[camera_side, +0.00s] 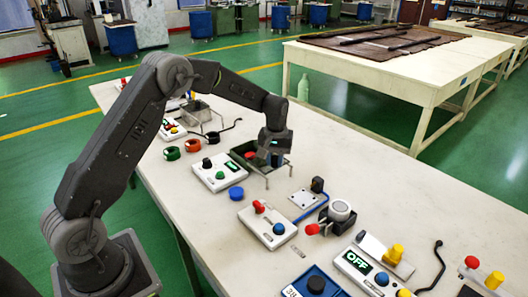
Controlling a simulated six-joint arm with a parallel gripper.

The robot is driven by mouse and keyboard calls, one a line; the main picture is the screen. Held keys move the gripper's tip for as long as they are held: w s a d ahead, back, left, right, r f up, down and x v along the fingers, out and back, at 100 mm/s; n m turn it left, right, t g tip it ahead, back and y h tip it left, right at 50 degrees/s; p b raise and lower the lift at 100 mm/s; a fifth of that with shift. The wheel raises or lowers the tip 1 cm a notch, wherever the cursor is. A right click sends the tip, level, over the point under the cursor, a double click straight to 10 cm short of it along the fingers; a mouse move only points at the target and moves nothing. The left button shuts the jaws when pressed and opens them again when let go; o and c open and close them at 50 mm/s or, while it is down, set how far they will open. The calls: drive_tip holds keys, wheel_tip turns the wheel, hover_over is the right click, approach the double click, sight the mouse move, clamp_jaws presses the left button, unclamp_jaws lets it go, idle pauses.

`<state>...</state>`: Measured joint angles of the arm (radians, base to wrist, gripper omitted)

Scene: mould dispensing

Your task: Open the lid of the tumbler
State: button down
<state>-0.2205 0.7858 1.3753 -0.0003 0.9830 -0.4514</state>
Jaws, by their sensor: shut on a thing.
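My gripper (275,147) points down over a dark green open-topped metal box on thin legs (262,166), near the middle of the table. Its fingers are shut on a small dark blue part (276,160) at the right of the box. The fingers hide most of this part, so I cannot tell whether it is the tumbler's lid. A small red piece (250,154) shows at the left in the box. No other thing is clearly the tumbler.
A loose blue disc (236,193) lies in front.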

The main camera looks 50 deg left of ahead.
drive_tip(key=shift+d, duration=0.3)
drive_tip(key=c, duration=0.9)
unclamp_jaws()
drive_tip(key=shift+c, duration=0.2)
drive_tip(key=shift+r, duration=0.1)
wheel_tip(320, 180, up, 14)
